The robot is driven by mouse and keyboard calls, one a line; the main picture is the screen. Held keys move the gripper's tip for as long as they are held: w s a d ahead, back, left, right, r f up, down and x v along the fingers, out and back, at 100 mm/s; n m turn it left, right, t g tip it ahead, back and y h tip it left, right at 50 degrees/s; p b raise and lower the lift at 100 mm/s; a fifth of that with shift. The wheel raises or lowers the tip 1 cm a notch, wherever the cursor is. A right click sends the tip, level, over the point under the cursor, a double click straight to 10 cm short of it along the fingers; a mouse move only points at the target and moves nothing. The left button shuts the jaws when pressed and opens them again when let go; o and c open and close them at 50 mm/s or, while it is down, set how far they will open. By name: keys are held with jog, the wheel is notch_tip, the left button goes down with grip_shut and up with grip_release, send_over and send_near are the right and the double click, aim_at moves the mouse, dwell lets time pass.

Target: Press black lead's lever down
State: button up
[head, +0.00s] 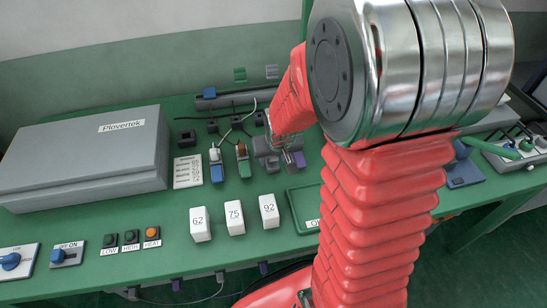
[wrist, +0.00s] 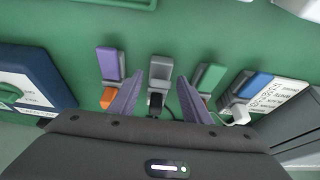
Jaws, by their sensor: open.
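In the wrist view a grey block (wrist: 159,68) stands in the middle of a row, with a black piece (wrist: 156,100) at its lower end. I take this as the black lead and its lever; whether the lever is up or down I cannot tell. My gripper (wrist: 160,77) is open, with one finger on each side of the grey block and nothing visibly held. Whether the fingers touch it is unclear. In the head view my gripper (head: 286,153) is over the right part of the row and hides much of the grey block.
A purple block (wrist: 107,62) with an orange piece (wrist: 108,98) is left of the grey one. A green block (wrist: 208,77) and a blue one (wrist: 255,85) are right. In the head view white blocks (head: 235,217) stand in front and a grey case (head: 85,160) is left.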

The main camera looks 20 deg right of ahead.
jog(key=shift+c, duration=0.5)
jog(key=c, duration=0.9)
jog(key=shift+c, duration=0.2)
